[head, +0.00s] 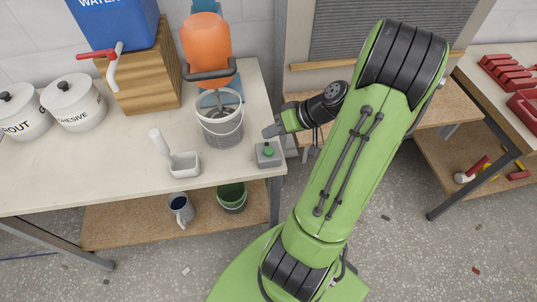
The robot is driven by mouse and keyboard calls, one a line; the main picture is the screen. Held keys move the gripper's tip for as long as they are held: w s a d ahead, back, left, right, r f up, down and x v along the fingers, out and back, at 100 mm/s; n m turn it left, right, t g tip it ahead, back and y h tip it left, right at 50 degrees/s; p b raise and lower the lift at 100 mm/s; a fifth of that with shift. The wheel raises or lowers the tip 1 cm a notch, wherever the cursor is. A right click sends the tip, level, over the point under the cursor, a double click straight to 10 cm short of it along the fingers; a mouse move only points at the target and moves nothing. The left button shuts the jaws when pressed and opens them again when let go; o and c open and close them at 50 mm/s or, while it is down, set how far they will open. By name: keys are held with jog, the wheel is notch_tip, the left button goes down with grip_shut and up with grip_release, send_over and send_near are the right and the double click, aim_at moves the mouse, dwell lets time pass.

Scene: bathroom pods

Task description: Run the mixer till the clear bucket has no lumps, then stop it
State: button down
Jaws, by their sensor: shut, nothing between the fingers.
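The orange mixer (206,40) stands on the table, its shaft reaching down into the clear bucket (220,131). The bucket holds grey material. Whether it has lumps, and whether the mixer is turning, I cannot tell at this size. A small grey switch box (268,159) with a green button (269,151) sits at the table's right front corner, right of the bucket. My gripper (268,132) is shut and empty, just above and behind the switch box and to the right of the bucket. It looks apart from the button.
A white scoop container (185,165) stands left of the bucket. White lidded pots (75,100) and a blue water container (112,20) on a wooden block (148,80) are farther left. The lower shelf holds a green bucket (232,196) and a blue-grey jug (181,209).

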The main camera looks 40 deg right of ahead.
aim_at(272, 151)
jog(key=shift+f+b, duration=1.35)
jog(key=shift+f, duration=0.8)
jog(key=shift+f+b, duration=0.45)
jog(key=shift+f+b, duration=0.4)
jog(key=shift+f, duration=0.05)
dwell(0.6)
jog(key=shift+r+p, duration=0.75)
jog(key=shift+r, duration=0.2)
notch_tip(272, 151, up, 5)
jog(key=p, duration=0.4)
jog(key=shift+r, duration=0.1)
